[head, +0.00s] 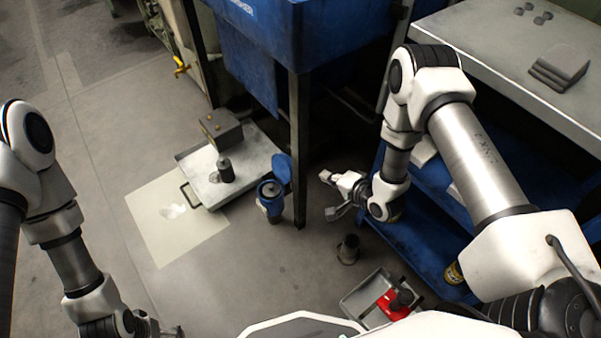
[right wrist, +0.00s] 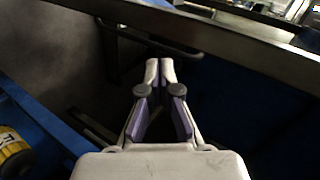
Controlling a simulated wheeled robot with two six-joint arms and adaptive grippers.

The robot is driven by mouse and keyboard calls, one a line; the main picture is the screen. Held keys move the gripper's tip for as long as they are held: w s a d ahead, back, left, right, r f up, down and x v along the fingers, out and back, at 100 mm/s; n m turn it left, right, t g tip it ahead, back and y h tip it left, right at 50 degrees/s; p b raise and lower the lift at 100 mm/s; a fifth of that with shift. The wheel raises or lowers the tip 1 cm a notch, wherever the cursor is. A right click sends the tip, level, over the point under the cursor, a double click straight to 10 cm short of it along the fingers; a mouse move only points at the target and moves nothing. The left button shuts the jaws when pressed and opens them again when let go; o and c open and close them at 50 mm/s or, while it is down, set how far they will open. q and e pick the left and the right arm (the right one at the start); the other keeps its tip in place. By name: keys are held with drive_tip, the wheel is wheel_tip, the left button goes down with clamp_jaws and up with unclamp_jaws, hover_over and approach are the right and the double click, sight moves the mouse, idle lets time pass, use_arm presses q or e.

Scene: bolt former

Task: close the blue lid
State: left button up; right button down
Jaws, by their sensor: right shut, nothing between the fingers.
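A blue container (head: 270,203) stands on the floor near the middle of the head view. Its blue lid (head: 282,169) is raised at the far side, and the round opening shows uncovered. My right gripper (head: 326,178) is to the right of the lid, apart from it. In the right wrist view its fingertips (right wrist: 160,66) are together with nothing between them. The lid cannot be made out in the right wrist view. My left gripper (head: 168,331) is partly visible at the bottom edge, far from the container; its fingers are unclear.
A dark machine leg (head: 299,150) stands just right of the lid. A tray cart (head: 200,180) with a dark cylinder is left of the container. A dark cup (head: 348,250) and grey bin (head: 362,295) are nearer me. A blue shelf unit (head: 425,245) stands at right.

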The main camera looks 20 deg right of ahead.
drive_tip(key=w+d+f+m+t+y+b, duration=0.1)
drive_tip(key=w+f+m+t+y+b, duration=0.2)
drive_tip(key=w+f+b, duration=0.4)
use_arm(q)
wheel_tip(320, 180, down, 20)
drive_tip(key=b, duration=0.9)
drive_tip(key=shift+f+b, duration=0.2)
drive_tip(key=shift+b, duration=0.1)
use_arm(e)
drive_tip(key=r+m+t+y, duration=0.2)
drive_tip(key=y, duration=0.1)
hover_over(288, 162)
drive_tip(key=d, duration=0.4)
drive_tip(key=shift+s+d+f, duration=0.15)
drive_tip(key=shift+d+f, duration=0.05)
drive_tip(key=shift+f, duration=0.05)
use_arm(q)
drive_tip(key=shift+w, duration=0.1)
drive_tip(key=shift+r+p, duration=0.95)
drive_tip(key=shift+p, duration=0.05)
use_arm(e)
drive_tip(key=shift+s+a+r+n+g+h, duration=0.15)
drive_tip(key=shift+a+n, duration=0.2)
drive_tip(key=shift+a, duration=0.05)
drive_tip(key=shift+s+a+r+n+g+h, duration=0.15)
drive_tip(key=shift+a+n, duration=0.2)
drive_tip(key=shift+a, duration=0.05)
